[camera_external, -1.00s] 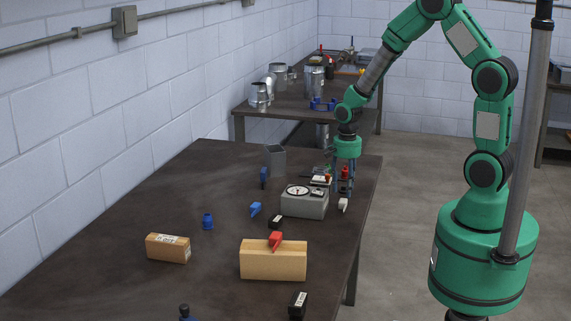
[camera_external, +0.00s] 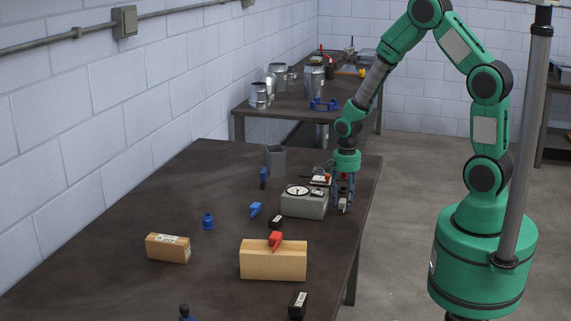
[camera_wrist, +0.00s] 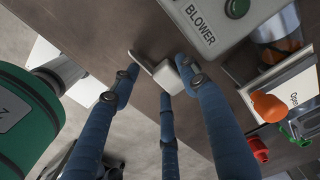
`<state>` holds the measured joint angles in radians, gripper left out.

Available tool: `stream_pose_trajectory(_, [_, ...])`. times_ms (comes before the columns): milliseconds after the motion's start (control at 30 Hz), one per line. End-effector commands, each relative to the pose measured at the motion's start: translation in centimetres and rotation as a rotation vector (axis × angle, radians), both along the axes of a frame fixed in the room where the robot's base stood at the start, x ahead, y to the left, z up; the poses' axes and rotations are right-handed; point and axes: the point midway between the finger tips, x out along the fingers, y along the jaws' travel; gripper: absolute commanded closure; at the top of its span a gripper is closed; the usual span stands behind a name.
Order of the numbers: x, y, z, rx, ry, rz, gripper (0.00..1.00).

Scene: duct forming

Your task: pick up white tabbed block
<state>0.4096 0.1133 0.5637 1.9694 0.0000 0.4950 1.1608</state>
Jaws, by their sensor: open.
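The white tabbed block (camera_wrist: 166,79) lies on the dark table near its right edge, with its thin tab pointing up-left in the wrist view. In the external view it is mostly hidden behind the fingers. My gripper (camera_wrist: 160,78) has blue fingers and points down over the block. The fingers are open, with fingertips spread around the block: one to the left, one to the right and one below it in the wrist view. I cannot tell whether any finger touches it. My gripper also shows in the external view (camera_external: 342,206), low at the table.
A grey box with a dial (camera_external: 304,205) stands just left of my gripper; its BLOWER label (camera_wrist: 202,22) shows in the wrist view. Red and orange items (camera_wrist: 268,107) are close by. A wooden block (camera_external: 273,262) with a red clip stands nearer the camera. The table edge is close.

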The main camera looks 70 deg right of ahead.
Motion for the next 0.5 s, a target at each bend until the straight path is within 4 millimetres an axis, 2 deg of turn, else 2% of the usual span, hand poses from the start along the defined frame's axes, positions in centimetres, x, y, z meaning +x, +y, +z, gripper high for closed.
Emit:
stream_pose_trajectory(400, [0.0, 0.0, 0.04, 0.0, 0.0, 0.0, 0.55])
stream_pose_trajectory(500, [0.0, 0.0, 0.05, 0.0, 0.0, 0.0, 0.75])
